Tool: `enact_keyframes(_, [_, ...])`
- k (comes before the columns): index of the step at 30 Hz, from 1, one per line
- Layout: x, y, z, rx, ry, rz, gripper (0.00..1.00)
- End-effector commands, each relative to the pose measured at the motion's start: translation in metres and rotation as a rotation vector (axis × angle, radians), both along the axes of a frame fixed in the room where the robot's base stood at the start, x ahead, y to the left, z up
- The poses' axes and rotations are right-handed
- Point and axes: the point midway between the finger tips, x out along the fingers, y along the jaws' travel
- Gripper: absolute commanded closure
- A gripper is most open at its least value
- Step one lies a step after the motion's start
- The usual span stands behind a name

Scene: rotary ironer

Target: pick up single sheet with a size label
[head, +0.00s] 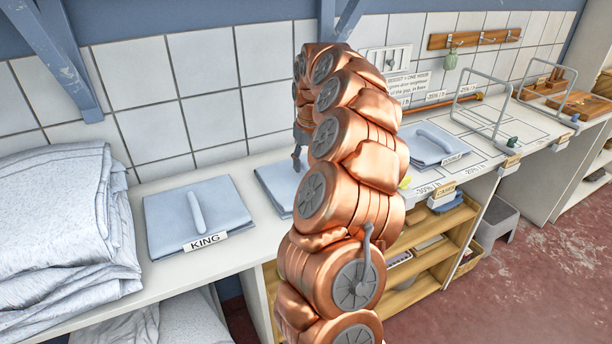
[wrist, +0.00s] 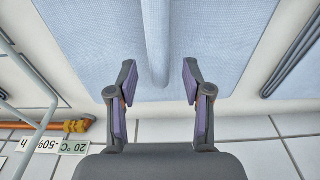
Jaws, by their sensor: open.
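Folded blue sheets lie on the white counter. The left one (head: 165,222) carries a raised grey grip ridge and a label reading KING (head: 205,241). A middle sheet (head: 274,184) is mostly hidden behind my copper arm, and no label shows on it. A right sheet (head: 424,148) has a ridge and a small label that I cannot read surely. My gripper (head: 299,155) is partly hidden behind the arm, above the middle sheet. In the wrist view my gripper (wrist: 160,82) is open, with a sheet's ridge (wrist: 157,40) between its fingers; contact cannot be told.
A pile of crumpled white linen (head: 60,230) fills the counter's left end. The tiled wall (head: 210,65) stands close behind the sheets. Wire frames (head: 484,100) stand at right. An orange pipe (wrist: 35,126) shows in the wrist view.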

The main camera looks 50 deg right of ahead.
Motion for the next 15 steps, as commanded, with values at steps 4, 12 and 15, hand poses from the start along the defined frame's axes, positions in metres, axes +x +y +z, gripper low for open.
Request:
enact_keyframes(4, [0.0006, 0.0001, -0.0095, 0.001, 0.001, 0.0, 0.5])
enact_keyframes(12, [0.0008, -0.0001, -0.0098, 0.001, 0.0, -0.001, 0.6])
enact_keyframes(15, [0.0008, -0.0001, -0.0097, 0.001, 0.0, -0.001, 0.71])
